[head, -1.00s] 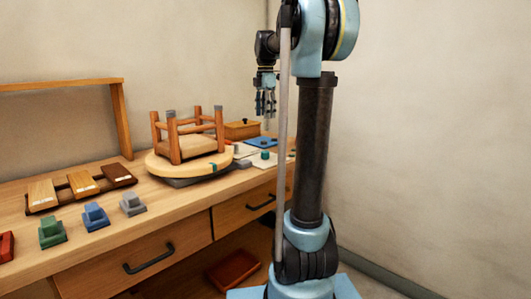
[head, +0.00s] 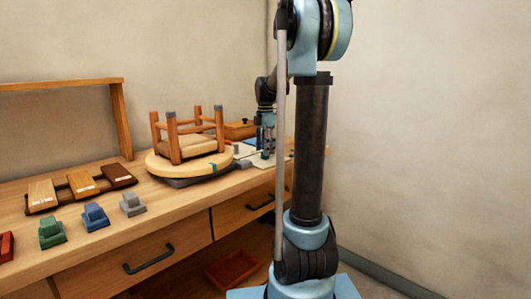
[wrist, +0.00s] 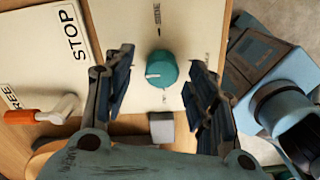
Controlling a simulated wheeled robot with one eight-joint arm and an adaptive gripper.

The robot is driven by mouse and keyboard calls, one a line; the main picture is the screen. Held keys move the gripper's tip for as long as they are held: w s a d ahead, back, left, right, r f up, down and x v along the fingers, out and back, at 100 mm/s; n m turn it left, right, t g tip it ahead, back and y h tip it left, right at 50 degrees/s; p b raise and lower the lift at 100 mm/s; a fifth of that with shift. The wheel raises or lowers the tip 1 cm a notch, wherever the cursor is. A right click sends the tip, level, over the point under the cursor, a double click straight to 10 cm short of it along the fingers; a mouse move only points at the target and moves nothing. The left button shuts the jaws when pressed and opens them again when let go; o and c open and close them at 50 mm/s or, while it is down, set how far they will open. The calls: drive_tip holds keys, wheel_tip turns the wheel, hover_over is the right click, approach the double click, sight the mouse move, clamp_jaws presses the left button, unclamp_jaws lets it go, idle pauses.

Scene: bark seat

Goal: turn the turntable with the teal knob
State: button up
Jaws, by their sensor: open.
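The teal knob (wrist: 161,70) stands on a cream plate (wrist: 160,20) with printed arrows and lettering; a white mark shows on its left side. In the wrist view my gripper (wrist: 160,78) is open, with one finger on each side of the knob and apart from it. In the head view my gripper (head: 267,152) is low over the right end of the bench and hides the knob. The round wooden turntable (head: 160,165) carries an upturned wooden stool (head: 188,145). A small teal mark shows on its rim.
A plate (wrist: 35,50) marked STOP and FREE, with an orange-tipped lever (wrist: 25,117), lies left of the knob plate. A grey block (wrist: 161,127) is close by. A wooden box (head: 240,130) stands behind. Coloured blocks (head: 95,217) sit on the bench's left part.

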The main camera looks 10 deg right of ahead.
drive_tip(key=shift+f, duration=0.75)
drive_tip(key=c, duration=1)
drive_tip(key=shift+c, duration=0.2)
